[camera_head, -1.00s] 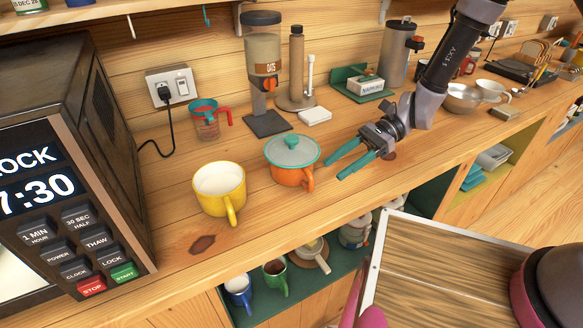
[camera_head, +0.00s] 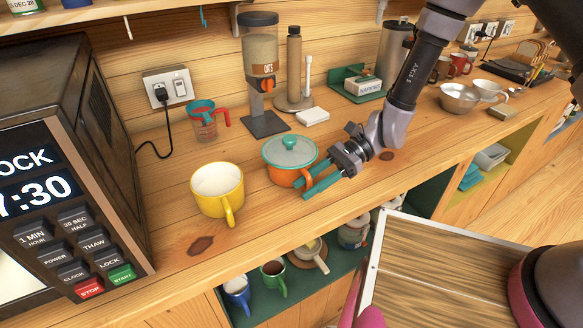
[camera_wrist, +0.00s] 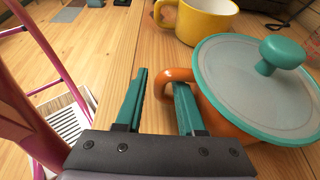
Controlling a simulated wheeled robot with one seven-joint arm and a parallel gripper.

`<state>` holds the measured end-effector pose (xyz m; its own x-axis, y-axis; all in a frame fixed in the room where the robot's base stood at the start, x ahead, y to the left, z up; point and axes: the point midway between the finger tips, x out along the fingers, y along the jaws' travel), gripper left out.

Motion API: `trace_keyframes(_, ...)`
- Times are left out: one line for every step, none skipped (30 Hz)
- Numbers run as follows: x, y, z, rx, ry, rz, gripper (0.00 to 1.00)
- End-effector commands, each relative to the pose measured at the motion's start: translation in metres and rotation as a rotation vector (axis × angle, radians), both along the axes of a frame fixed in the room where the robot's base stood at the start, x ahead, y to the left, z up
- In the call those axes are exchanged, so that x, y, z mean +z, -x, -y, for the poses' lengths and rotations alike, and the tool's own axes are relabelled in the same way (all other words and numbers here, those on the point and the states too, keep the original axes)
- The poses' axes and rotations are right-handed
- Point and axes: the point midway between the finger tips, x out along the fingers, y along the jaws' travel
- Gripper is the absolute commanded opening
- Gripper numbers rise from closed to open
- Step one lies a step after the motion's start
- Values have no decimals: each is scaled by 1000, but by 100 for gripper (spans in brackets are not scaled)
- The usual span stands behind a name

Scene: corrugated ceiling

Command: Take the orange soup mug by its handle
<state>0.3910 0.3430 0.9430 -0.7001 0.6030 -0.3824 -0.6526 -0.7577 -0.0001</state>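The orange soup mug (camera_head: 283,178) stands upright on the wooden counter with a teal lid (camera_head: 290,150) on it. In the wrist view the mug (camera_wrist: 222,118) is at the right, and its orange handle (camera_wrist: 166,78) points left toward the fingers. My gripper (camera_head: 305,184) is low over the counter at the mug's right front side, its teal fingers open. In the wrist view the gripper (camera_wrist: 160,84) has the handle's outer curve between its fingertips. The right finger overlaps the handle and hides part of it; I cannot tell whether it touches.
A yellow mug (camera_head: 218,190) stands left of the orange mug. A measuring cup (camera_head: 205,122), an oats dispenser (camera_head: 262,75) and a white block (camera_head: 313,116) stand behind. A microwave (camera_head: 70,150) is at far left. The counter's front edge is close, with an open shelf below.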

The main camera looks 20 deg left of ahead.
Motion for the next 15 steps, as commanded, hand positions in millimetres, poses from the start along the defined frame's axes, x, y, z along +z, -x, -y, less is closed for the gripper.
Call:
trace_keyframes(0, 0, 0, 0, 0, 0, 14)
trace_keyframes(0, 0, 0, 0, 0, 0, 2)
trace_keyframes(0, 0, 0, 0, 0, 0, 0)
trace_keyframes(0, 0, 0, 0, 0, 0, 0)
trace_keyframes(0, 0, 0, 0, 0, 0, 0)
trace_keyframes(0, 0, 0, 0, 0, 0, 0)
trace_keyframes(0, 0, 0, 0, 0, 0, 0)
trace_keyframes(0, 0, 0, 0, 0, 0, 0)
trace_keyframes(0, 0, 0, 0, 0, 0, 0)
trace_keyframes(0, 0, 0, 0, 0, 0, 0)
trace_keyframes(0, 0, 0, 0, 0, 0, 0)
trace_keyframes(0, 0, 0, 0, 0, 0, 0)
trace_keyframes(0, 0, 0, 0, 0, 0, 0)
trace_keyframes(0, 0, 0, 0, 0, 0, 0)
trace_keyframes(0, 0, 0, 0, 0, 0, 0)
